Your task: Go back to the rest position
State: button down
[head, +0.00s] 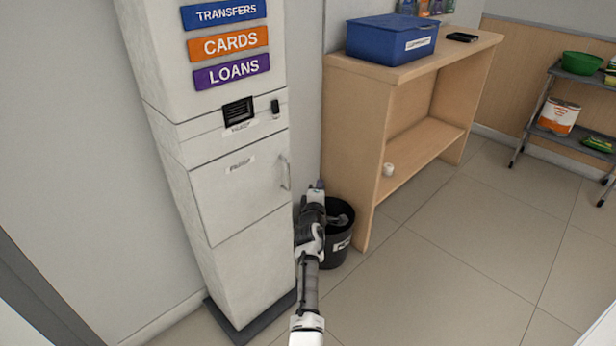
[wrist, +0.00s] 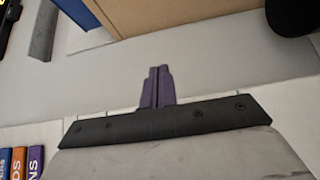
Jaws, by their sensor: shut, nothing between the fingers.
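My gripper (head: 317,185) is in the head view, beside the right edge of the white kiosk and above the black bin. Its fingers point up in the picture, and my arm runs down to the bottom edge. In the wrist view the two purple fingers (wrist: 157,84) are together, with nothing between them. I cannot tell from these views whether the gripper touches the kiosk or the wall.
The white kiosk (head: 240,185) with a door handle stands close on the left. The black bin (head: 338,250) holds something grey. A wooden counter (head: 390,130) carries a blue box (head: 390,42). The tiled floor (head: 460,255) at right is clear.

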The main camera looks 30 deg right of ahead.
jog(key=shift+s+d+p, duration=0.15)
jog(key=shift+s+d, duration=0.1)
jog(key=shift+s, duration=0.45)
jog(key=shift+s+d+p, duration=0.15)
jog(key=shift+s+d, duration=0.05)
jog(key=shift+s, duration=0.5)
